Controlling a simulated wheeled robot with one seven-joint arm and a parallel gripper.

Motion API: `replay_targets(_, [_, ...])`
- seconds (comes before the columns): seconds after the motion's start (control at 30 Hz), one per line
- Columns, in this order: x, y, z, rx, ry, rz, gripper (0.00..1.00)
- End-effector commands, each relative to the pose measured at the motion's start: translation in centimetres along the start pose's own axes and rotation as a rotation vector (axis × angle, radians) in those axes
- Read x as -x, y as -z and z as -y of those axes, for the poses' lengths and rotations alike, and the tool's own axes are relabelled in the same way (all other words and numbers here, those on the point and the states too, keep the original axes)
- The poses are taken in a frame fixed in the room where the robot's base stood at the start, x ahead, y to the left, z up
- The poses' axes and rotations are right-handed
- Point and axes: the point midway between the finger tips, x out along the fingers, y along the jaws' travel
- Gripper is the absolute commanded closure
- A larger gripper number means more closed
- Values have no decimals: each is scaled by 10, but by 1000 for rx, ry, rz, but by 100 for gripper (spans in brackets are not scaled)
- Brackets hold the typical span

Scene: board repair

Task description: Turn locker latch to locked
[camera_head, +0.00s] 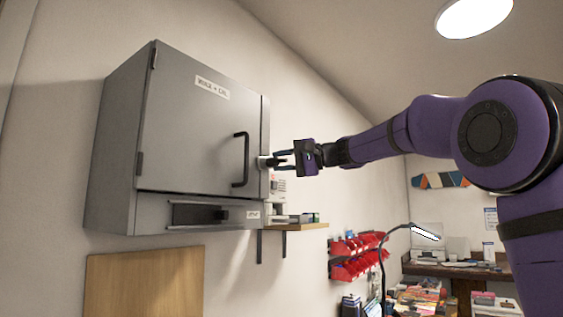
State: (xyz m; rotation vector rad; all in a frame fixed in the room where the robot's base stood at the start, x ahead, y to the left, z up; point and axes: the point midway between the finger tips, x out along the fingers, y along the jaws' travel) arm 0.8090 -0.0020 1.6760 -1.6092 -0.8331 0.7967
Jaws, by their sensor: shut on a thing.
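A grey wall locker (187,135) hangs on the left wall with its door shut. A black bar handle (241,160) stands upright near the right edge of the door. The latch (262,163) is a small light piece at the locker's right edge, just right of the handle. My gripper (272,161) reaches in from the right and is shut on the latch. The fingers partly cover the latch, and its turn angle is too small to tell.
A small wooden shelf (300,226) with small items sits right of the locker, below my gripper. Red bins (356,257) hang farther along the wall. A desk lamp (424,233) and a cluttered workbench (455,270) stand at the back right. A wooden panel (145,284) is below the locker.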

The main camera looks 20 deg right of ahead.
Motion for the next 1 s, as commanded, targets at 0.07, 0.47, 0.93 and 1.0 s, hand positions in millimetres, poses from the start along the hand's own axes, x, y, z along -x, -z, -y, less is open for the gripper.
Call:
replay_targets(0.07, [0,0,-2,-46,17,-1,96])
replay_targets(0.47, [0,0,-2,-176,70,-1,96])
replay_targets(0.93, [0,0,-2,-188,75,-1,96])
replay_targets(1.0, [0,0,-2,-188,75,-1,64])
